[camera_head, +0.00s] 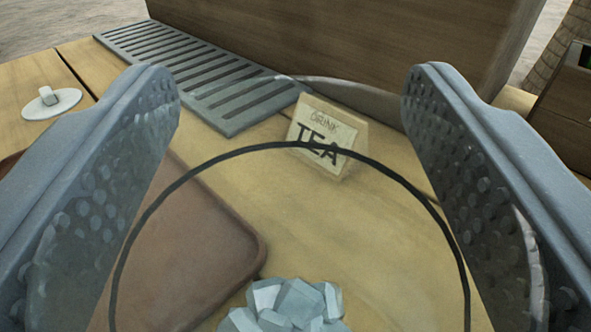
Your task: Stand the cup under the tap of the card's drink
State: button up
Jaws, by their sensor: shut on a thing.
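My gripper (290,90) spans the view, one studded finger on each side. It is shut on a clear see-through cup (300,220). The cup has a thin black line around it, and its faint far rim shows between the fingers. Pale blue ice-like chunks (288,308) show low in the picture, apparently inside the cup. The card (322,140) reads "DRINK TEA" and stands on the wooden counter, seen through the cup's upper part. A grey slotted drip grate (205,75) lies beyond it, left of centre. No tap is in view.
A tall brown wooden panel (340,40) rises behind the grate. A reddish-brown tray or mat (190,240) lies at lower left. A white disc with a small knob (50,102) sits at far left.

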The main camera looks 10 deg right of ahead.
aim_at(294, 206)
jog(key=shift+f+b, duration=0.45)
jog(key=shift+f, duration=1.35)
jog(key=shift+f, duration=0.1)
jog(key=o, duration=1.4)
jog(key=shift+s, duration=0.5)
jog(key=s+a+p, duration=0.1)
jog(key=s+p, duration=0.1)
jog(key=s, duration=0.9)
jog(key=shift+a, duration=0.2)
jog(key=shift+r, duration=0.25)
